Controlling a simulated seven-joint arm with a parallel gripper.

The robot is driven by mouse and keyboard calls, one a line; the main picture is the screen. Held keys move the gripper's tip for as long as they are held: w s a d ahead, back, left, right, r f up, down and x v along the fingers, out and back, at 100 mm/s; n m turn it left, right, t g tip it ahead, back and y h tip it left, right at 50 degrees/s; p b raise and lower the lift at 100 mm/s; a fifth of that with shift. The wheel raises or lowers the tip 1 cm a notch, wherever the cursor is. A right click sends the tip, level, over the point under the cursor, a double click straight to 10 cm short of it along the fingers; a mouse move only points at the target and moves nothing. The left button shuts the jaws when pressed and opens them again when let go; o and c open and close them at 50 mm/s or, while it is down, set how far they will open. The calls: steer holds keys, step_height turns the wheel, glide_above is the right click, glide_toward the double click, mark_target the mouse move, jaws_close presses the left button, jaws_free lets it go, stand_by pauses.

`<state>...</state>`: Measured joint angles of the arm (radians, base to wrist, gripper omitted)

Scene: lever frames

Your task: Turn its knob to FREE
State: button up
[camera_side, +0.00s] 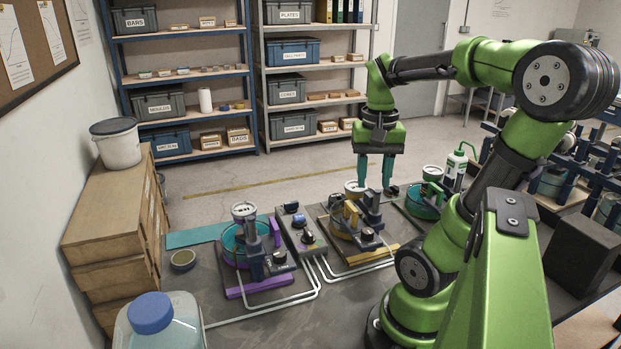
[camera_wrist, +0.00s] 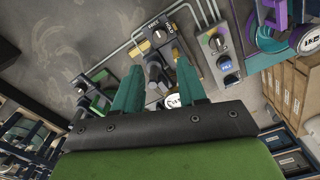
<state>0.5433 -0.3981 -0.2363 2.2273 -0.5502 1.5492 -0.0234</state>
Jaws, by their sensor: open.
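My gripper (camera_side: 375,186) is open and empty, teal fingers pointing down over the back of the yellow station (camera_side: 374,257). In the wrist view my gripper (camera_wrist: 160,66) has its fingers apart, with dark upright parts of that station between and beyond them. The yellow station has a black knob (camera_side: 367,234) on its front block, which also shows in the wrist view (camera_wrist: 158,36); my fingers are apart from it. The purple station (camera_side: 258,286) has another black knob (camera_side: 279,257). A grey control box (camera_side: 297,232) between them carries a black knob (camera_side: 307,236).
A green station (camera_side: 424,204) and a white bottle (camera_side: 454,171) stand to the right, near my arm. White pipes (camera_side: 318,275) run along the table front. A blue-capped jug (camera_side: 158,316) is at front left. A small dark bowl (camera_side: 183,260) sits left of the purple station.

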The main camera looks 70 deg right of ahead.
step_height(320, 180, up, 4)
steer(key=shift+f, duration=0.1)
stand_by(0.4)
steer(key=w+a+f+n+t, duration=0.2)
steer(key=w+a+n+t, duration=0.2)
steer(key=w+a, duration=0.35)
steer(key=w+a+n+t+y, duration=0.2)
steer(key=a+n, duration=0.3)
steer(key=a, duration=0.7)
steer(key=shift+t, duration=0.6)
